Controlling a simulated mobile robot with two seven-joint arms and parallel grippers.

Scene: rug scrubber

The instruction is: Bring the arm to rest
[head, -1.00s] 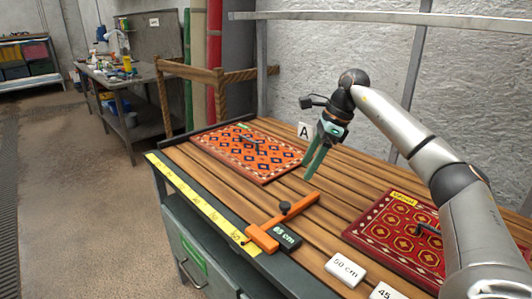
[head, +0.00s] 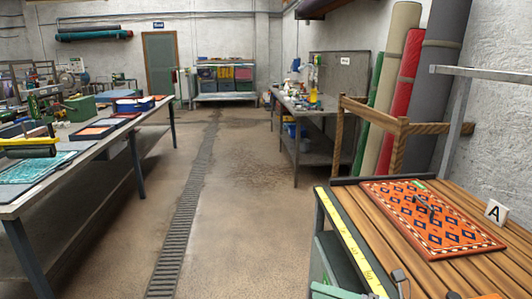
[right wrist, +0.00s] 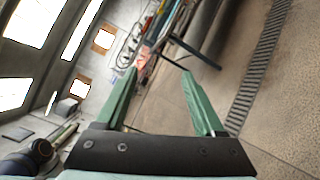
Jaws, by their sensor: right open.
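My right gripper (right wrist: 159,74) shows in the right wrist view with its two green fingers spread apart and nothing between them. It points out over the room, with the floor and a drain strip beyond the fingers. In the head view only small parts of the right wrist show at the bottom edge, in front of the slatted bench (head: 358,195); the rest of that arm is out of the picture. My left gripper is in neither view.
An orange patterned rug (head: 465,238) lies on the slatted bench beside the "A" card (head: 496,212). A long worktable (head: 75,155) with rugs and tools stands at left. The floor between, with its drain grate (head: 185,220), is clear.

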